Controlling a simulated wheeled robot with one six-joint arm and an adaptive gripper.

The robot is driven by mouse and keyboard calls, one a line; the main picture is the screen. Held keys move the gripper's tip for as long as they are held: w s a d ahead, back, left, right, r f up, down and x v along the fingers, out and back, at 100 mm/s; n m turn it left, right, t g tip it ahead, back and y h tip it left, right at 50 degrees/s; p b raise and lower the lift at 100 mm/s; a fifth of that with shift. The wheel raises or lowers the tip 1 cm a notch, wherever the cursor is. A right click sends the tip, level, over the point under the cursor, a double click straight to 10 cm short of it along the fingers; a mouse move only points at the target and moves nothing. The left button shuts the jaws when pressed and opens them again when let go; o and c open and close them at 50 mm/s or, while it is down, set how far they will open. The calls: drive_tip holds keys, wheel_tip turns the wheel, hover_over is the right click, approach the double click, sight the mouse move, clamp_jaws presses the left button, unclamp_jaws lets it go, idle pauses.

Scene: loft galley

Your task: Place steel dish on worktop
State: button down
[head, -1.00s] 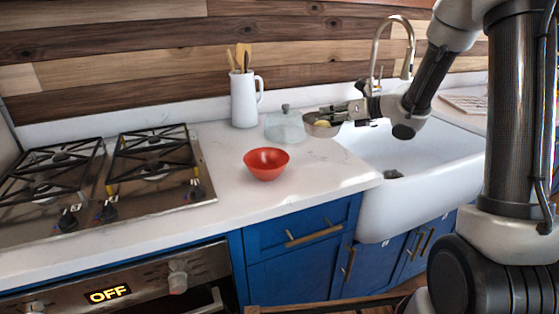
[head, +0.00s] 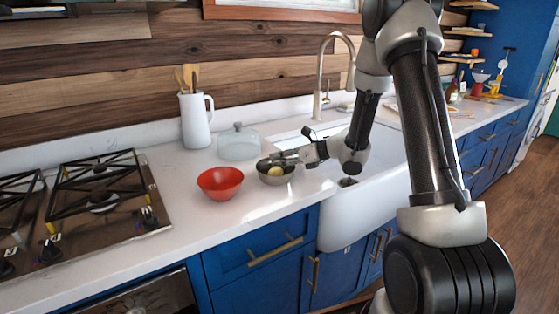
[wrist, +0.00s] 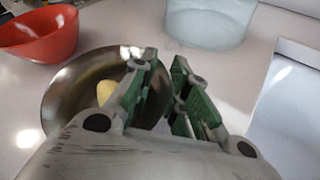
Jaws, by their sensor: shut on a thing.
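The steel dish (head: 270,179) is a round shiny bowl with a yellow item (head: 275,171) inside, perhaps a lemon. My gripper (head: 281,159) is shut on the dish's rim. In the wrist view the dish (wrist: 62,92) lies left of the fingers (wrist: 163,72), its right rim running in between them; the fingers hide that part. The dish is roughly level, over the white worktop (head: 245,205) between the red bowl and the sink. I cannot tell whether its base touches the worktop or hangs slightly above it.
A red bowl (head: 220,184) stands close to the dish's left. A lidded glass jar (head: 238,146) and a white jug of utensils (head: 195,122) stand behind. The sink (head: 360,195) is to the right, the gas hob (head: 95,200) to the left. Worktop in front is clear.

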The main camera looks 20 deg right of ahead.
drive_tip(key=c, duration=1.4)
unclamp_jaws()
drive_tip(key=shift+o, duration=0.2)
